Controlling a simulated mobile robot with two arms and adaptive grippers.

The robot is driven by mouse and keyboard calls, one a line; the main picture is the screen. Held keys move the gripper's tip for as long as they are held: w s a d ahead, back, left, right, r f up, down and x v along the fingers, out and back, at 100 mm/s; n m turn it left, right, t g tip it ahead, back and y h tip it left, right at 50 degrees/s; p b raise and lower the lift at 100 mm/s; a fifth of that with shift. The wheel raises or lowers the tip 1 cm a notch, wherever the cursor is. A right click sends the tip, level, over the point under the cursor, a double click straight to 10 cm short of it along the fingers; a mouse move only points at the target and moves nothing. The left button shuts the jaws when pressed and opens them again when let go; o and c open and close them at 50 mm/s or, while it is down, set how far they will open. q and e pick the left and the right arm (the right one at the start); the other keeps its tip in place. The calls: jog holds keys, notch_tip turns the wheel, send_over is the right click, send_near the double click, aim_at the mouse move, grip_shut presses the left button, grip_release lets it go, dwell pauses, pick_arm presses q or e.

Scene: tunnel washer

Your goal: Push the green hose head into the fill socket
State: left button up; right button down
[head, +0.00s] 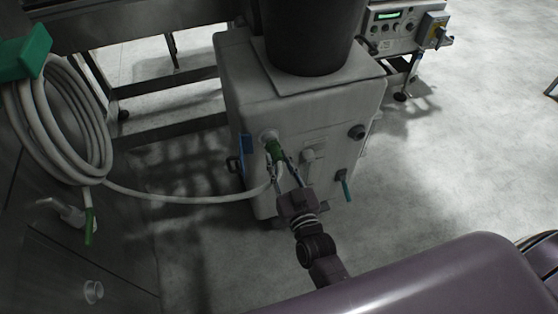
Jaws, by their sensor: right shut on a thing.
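The green hose head (275,152) is at the front face of the grey-white box-shaped unit (310,118). My right gripper (281,165) is shut on the hose head and reaches in from below. The fill socket (268,135) is a pale round fitting just above the head's upper end. The head points up at it and seems to meet it, but I cannot tell how deep it sits. The white hose (190,199) runs from the head down and left to a coil. My left gripper is not in view.
The hose coil (62,125) hangs at the left under a green holder (24,55). A black bucket (308,35) stands on the unit. Open floor lies to the right.

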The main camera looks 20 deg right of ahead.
jog(key=c, duration=1.5)
grip_release()
jog(key=shift+c, duration=0.2)
jog(key=s, duration=1.2)
jog(key=s+f+n+g, duration=0.1)
jog(key=s+f+g, duration=0.25)
jog(key=f, duration=0.75)
jog(key=s+a+f+g+y, duration=0.1)
jog(key=s+f+g, duration=0.25)
jog(key=f, duration=0.65)
jog(key=s+f+n+g, duration=0.15)
jog(key=s+f, duration=0.25)
jog(key=f, duration=0.7)
jog(key=s+d+f+g, duration=0.4)
jog(key=s+f, duration=0.3)
jog(key=s, duration=0.4)
jog(key=s+d+f+g+h, duration=0.1)
jog(key=s+d+f+g, duration=0.3)
jog(key=s+f, duration=0.4)
jog(key=s+d, duration=0.1)
jog(key=s, duration=0.2)
jog(key=shift+s+d+f+h, duration=0.15)
jog(key=shift+s+d+h, duration=0.15)
jog(key=shift+d, duration=0.1)
jog(key=shift+m+g, duration=0.25)
